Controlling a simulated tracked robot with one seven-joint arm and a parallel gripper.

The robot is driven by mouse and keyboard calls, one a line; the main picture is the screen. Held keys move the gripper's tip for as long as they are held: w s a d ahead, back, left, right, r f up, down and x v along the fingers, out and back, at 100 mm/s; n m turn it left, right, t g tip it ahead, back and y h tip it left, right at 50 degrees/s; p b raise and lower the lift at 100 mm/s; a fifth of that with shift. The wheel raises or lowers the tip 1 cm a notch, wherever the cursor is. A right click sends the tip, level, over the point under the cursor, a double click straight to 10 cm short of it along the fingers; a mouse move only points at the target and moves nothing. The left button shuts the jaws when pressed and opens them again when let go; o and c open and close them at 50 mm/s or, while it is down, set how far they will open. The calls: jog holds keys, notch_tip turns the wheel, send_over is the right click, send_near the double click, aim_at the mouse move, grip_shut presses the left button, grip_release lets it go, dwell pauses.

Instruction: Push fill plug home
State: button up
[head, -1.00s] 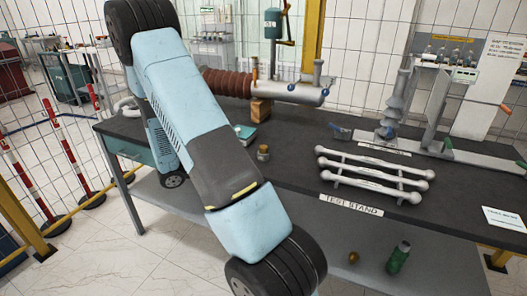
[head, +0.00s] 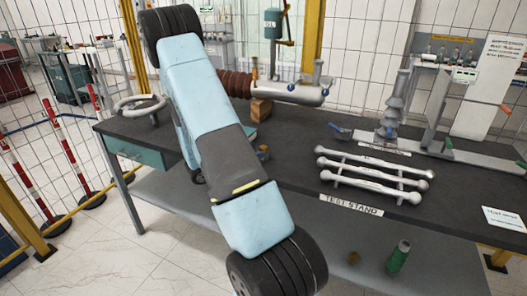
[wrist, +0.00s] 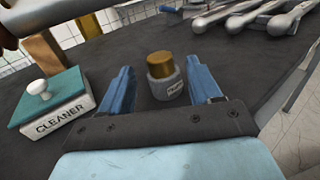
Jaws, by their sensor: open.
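In the wrist view my gripper (wrist: 160,68) is open, its two blue fingers on either side of a small grey jar (wrist: 165,88) with a brass cap (wrist: 160,64). The jar stands upright on the bench, with no visible contact with the fingers. In the head view the bushing's grey tube (head: 290,94) lies level at the back of the bench, joined to brown ribs (head: 236,84). It carries a brass fitting (head: 255,72), upright stubs and blue knobs. I cannot tell which part is the fill plug. My arm hides the gripper in the head view.
A cleaner box (wrist: 55,108) stands left of the gripper. A wooden block (head: 261,110) is under the tube. A rack of grey rods (head: 365,175) lies right of the jar. A grey ring (head: 138,106) is at the bench's left.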

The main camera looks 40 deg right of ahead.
aim_at(263, 147)
jog(key=shift+s+d, duration=0.25)
jog(key=shift+d, duration=0.95)
jog(key=shift+s+d, duration=0.2)
jog(key=shift+d, duration=0.95)
jog(key=c, duration=1.1)
